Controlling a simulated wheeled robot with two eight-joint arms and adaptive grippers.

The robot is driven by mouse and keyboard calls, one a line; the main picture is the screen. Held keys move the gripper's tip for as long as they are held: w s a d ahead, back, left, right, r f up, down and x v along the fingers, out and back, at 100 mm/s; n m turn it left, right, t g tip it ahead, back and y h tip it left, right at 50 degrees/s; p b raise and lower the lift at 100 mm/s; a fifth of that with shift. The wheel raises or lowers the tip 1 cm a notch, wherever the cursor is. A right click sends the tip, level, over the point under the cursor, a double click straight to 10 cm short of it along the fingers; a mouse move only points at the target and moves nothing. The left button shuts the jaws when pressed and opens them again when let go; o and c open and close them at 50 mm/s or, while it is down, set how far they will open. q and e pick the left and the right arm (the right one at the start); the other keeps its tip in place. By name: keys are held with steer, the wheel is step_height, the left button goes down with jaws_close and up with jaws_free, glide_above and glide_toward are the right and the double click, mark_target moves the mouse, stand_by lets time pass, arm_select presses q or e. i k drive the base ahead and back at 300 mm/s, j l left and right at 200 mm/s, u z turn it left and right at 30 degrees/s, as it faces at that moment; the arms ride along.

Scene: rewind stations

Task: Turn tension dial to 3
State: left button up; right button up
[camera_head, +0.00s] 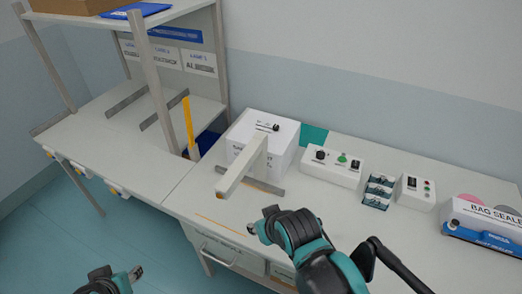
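A white control box (333,167) on the bench has a black knob (320,155), a green button and another small black control. A second black knob (276,128) sits on top of the larger white machine box (262,145), beside a printed scale. I cannot read which knob is the tension dial or its setting. My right gripper (260,219) is over the front of the bench, below and left of the control box, with its fingertips apart and nothing between them. My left gripper (118,273) is low at the left, in front of the bench, with its tips apart and empty.
A beige arm (243,168) sticks out from the machine box. Dark small racks (378,191), a switch box (416,192) and a bag sealer (484,222) stand to the right. A shelf unit (150,70) stands at the left. The bench front is mostly clear.

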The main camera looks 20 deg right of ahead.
mark_target(321, 154)
steer(key=z, duration=1.55)
steer(key=i+l+z, duration=0.1)
steer(key=i, duration=0.3)
steer(key=l, duration=0.1)
